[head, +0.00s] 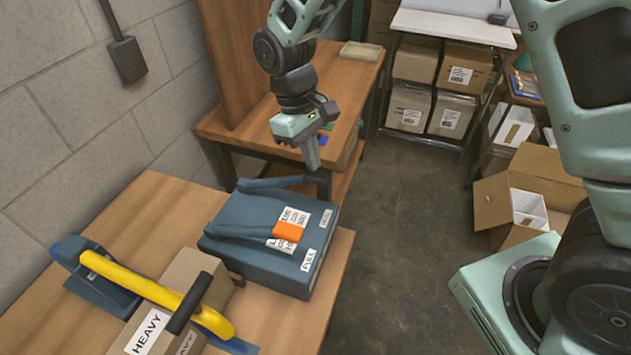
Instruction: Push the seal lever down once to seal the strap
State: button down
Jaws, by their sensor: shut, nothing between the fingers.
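A blue-grey machine (262,255) with white labels stands on the front wooden table. Two blue-grey levers run across its top. One lever ends in an orange tip (288,231) lying low over a label. The other lever (270,183) is higher, at the far side, and ends in a dark grip (318,182) past the machine's far right corner. The pictures do not show which lever is the seal lever. My gripper (311,163) is shut and empty, pointing down just above the dark grip. I cannot tell whether it touches it. No strap can be made out clearly.
At the front left, a yellow arm (135,282) with a black handle lies over a box marked HEAVY (150,325). Behind stands another wooden table (345,85). Cartons (450,90) fill a rack at the back. An open carton (530,195) stands right. The grey floor (410,220) between is clear.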

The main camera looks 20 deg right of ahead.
aim_at(312, 175)
jog(key=shift+s+f, duration=0.1)
jog(key=shift+f, duration=0.3)
jog(key=shift+f, duration=0.1)
jog(key=shift+f+b, duration=1.3)
jog(key=shift+f, duration=0.85)
jog(key=shift+r, duration=0.1)
jog(key=shift+w+a+r+p, duration=0.25)
jog(key=shift+w+a+p, duration=0.05)
jog(key=shift+w+p, duration=0.15)
jog(key=shift+w+a+r+p, duration=0.2)
jog(key=shift+w+a+p, duration=0.1)
jog(key=shift+w+p, duration=0.15)
jog(key=shift+w+a, duration=0.25)
jog(key=shift+w, duration=0.1)
